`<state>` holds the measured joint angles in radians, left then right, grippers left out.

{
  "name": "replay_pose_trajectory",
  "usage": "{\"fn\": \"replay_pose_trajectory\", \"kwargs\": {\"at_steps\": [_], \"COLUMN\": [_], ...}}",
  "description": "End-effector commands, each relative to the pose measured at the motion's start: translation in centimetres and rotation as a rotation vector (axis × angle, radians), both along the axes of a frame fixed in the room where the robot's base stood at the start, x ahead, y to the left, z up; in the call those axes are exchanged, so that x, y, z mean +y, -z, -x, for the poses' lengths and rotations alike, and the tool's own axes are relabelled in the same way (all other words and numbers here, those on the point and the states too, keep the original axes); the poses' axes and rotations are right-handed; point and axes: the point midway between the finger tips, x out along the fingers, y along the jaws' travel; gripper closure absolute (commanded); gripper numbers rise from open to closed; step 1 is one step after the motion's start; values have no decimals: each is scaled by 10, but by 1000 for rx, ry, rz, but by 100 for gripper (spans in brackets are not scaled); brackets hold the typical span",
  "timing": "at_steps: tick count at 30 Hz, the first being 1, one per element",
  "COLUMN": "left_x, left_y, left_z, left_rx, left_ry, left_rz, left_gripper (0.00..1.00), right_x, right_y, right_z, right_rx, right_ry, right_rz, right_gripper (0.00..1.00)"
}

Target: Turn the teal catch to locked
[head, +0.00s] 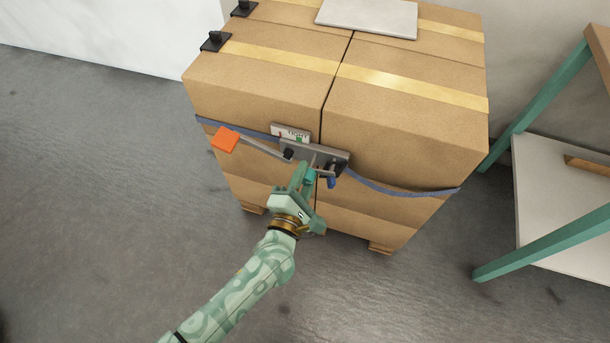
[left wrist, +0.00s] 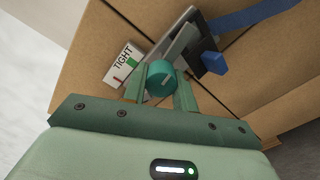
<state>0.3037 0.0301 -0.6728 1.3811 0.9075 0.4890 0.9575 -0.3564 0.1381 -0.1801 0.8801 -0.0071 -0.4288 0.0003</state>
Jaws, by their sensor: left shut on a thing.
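The teal catch (left wrist: 161,78) is a round knob with a pale mark on its face, on the grey ratchet plate of the strap tensioner (head: 322,154). My left gripper (left wrist: 160,92) is shut on it, one finger on each side. In the head view the teal catch (head: 310,177) shows just beyond the fingers of my left gripper (head: 304,178). The blue strap (head: 390,189) runs around the boxes through the tensioner. A sign reading TIGHT (left wrist: 124,63) with a red mark and a green patch sits beside the catch. My right gripper is not in view.
An orange handle end (head: 225,139) sits on a grey lever left of the tensioner. A small blue part (head: 332,182) sticks out right of the catch. Cardboard boxes (head: 410,120) stand on a pallet. A teal-legged shelf (head: 545,95) stands at the right; the floor at left is clear.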

Motion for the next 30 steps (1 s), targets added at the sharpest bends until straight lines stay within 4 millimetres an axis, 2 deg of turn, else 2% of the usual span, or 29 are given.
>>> {"fn": "replay_pose_trajectory", "kwargs": {"at_steps": [12, 28, 29, 30], "left_x": [0, 0, 0, 0], "left_y": [0, 1, 1, 1], "left_z": [0, 1, 1, 1], "left_rx": [-52, -58, -58, -58], "left_ry": [1, 3, 3, 3], "left_rz": [-167, -188, -188, -188], "left_gripper": [95, 95, 67, 63], "right_x": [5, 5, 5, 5], "right_y": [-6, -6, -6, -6], "right_z": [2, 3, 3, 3], "right_rx": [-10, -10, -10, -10], "right_ry": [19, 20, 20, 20], "right_rz": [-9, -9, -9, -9], "right_gripper": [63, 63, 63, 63]}}
